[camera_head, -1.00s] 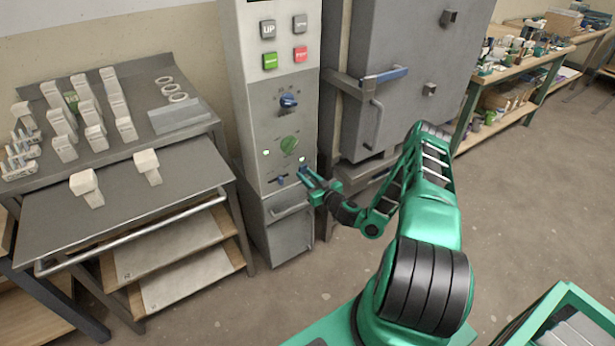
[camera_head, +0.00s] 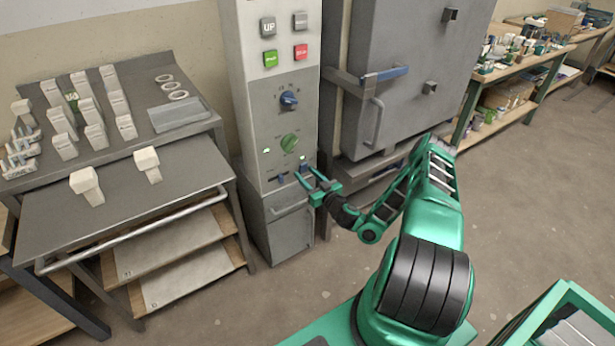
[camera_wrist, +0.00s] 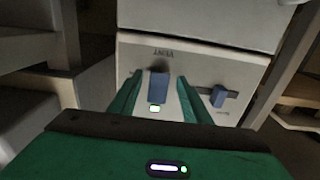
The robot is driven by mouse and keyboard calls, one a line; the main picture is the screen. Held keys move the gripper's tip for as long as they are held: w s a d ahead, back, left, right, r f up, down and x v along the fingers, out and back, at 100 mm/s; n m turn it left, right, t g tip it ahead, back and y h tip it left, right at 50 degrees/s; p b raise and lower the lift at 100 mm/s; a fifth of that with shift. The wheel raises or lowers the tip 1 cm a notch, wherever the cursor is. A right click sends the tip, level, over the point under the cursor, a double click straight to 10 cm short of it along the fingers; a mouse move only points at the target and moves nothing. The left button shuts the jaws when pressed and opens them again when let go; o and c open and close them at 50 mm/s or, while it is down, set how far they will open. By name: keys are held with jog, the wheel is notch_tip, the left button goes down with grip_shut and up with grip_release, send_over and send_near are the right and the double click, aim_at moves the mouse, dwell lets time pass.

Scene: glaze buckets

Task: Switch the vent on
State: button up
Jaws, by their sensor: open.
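The vent switch is a blue lever (camera_wrist: 158,86) on the grey control panel (camera_wrist: 205,70), close to the word VENT, which reads upside down in the wrist view. A small lit lamp (camera_wrist: 154,108) shows beside it. In the head view the vent switch (camera_head: 303,167) sits low on the panel, with a lit lamp above it. My gripper (camera_head: 304,174) is open in front of it. In the wrist view my gripper's fingers (camera_wrist: 158,92) stand on either side of the lever, with gaps; contact is not visible.
A second blue lever (camera_wrist: 217,97) sits in a slot close beside one finger. Above are a green knob (camera_head: 289,143), a blue knob (camera_head: 288,99) and several push buttons. A kiln door (camera_head: 410,70) is to the right, a bench of test pieces (camera_head: 110,130) to the left.

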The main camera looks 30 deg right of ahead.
jog(key=s, duration=1)
jog(key=shift+s+d, duration=0.2)
jog(key=shift+s, duration=0.15)
jog(key=s+a+r+n+g+y, duration=0.3)
jog(key=a+r+n+g+y, duration=0.1)
jog(key=a+g, duration=0.2)
jog(key=s+a+r+n+g+y, duration=0.3)
jog(key=a+r+n+g+y, duration=0.15)
jog(key=a+g, duration=0.2)
jog(key=s+d+r+m+g+h, duration=0.1)
jog(key=s+r+m+h, duration=0.2)
jog(key=s+r, duration=0.6)
jog(key=s+d+r+m+g+h, duration=0.2)
jog(key=s+r+m+h, duration=0.1)
jog(key=s+r+m, duration=0.4)
jog(key=s+d+r+m+g+h, duration=0.2)
jog(key=s+r+m, duration=0.3)
jog(key=s+r, duration=0.6)
jog(key=s+h, duration=0.1)
jog(key=s, duration=0.2)
